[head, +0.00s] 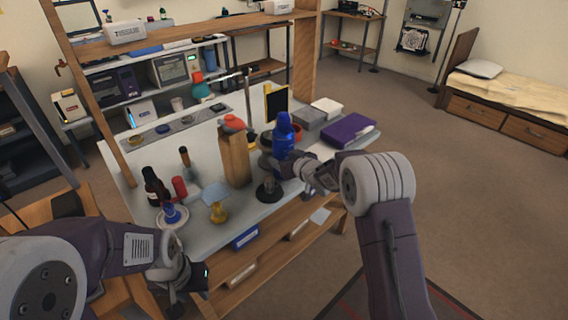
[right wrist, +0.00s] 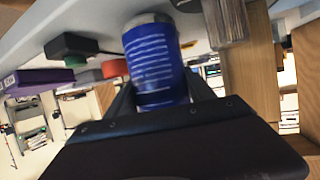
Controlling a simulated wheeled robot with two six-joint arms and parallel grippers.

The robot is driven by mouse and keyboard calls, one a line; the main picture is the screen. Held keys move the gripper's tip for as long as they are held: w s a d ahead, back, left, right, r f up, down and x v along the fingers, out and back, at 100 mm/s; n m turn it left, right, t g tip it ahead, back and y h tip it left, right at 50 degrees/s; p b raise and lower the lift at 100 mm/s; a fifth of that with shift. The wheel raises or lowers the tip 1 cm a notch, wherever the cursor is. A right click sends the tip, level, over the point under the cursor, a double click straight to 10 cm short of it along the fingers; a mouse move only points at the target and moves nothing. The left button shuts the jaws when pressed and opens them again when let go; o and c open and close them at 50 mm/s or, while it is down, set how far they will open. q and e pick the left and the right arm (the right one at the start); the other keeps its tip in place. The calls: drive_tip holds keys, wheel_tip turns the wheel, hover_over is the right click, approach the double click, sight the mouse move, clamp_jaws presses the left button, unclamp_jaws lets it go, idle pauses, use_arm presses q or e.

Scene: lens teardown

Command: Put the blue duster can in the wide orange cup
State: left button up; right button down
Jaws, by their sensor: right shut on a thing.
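The blue duster can (head: 282,136) is held upright in my right gripper (head: 284,158), above the right part of the workbench. In the right wrist view the can (right wrist: 156,62) sits between the fingers, with its lettered side facing the camera. An orange-red cup (head: 297,131) stands on the bench just behind and to the right of the can, partly hidden by it. It also shows in the right wrist view (right wrist: 114,68), beside the can and apart from it. My left gripper (head: 186,277) hangs in front of the bench; its finger opening is unclear.
A tall wooden block (head: 235,160) with an orange-red object (head: 233,122) on top stands left of the can. A purple box (head: 348,131) and grey box (head: 309,118) lie to the right.

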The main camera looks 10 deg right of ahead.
drive_tip(key=shift+w+f, duration=0.1)
drive_tip(key=shift+f, duration=0.4)
drive_tip(key=shift+r, duration=0.1)
drive_tip(key=shift+f, duration=0.2)
drive_tip(key=shift+c, duration=1.8)
unclamp_jaws()
